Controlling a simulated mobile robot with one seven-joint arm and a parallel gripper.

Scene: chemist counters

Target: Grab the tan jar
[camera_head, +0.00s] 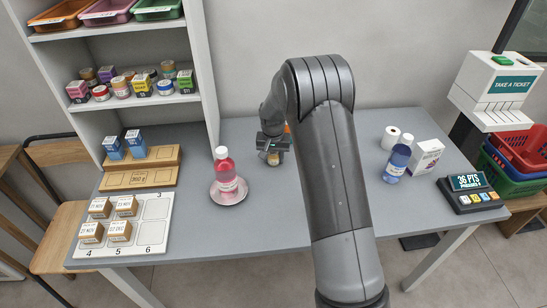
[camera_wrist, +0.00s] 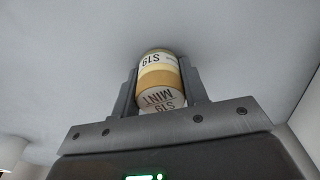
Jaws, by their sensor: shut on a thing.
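The tan jar (camera_wrist: 158,77) is between the two fingers of my gripper (camera_wrist: 160,95) in the wrist view. It has a tan band, a pale label reading "S19" and a whitish lid end marked "MINT". The fingers touch it on both sides, so my gripper is shut on it. In the head view the jar (camera_head: 273,158) is a small shape under my gripper (camera_head: 272,150), at the grey counter behind the pink bottle. My arm and gripper hide part of it. I cannot tell whether it touches the counter.
A numbered tray (camera_head: 154,232) with small boxes lies at left, beside shelves (camera_head: 125,104).

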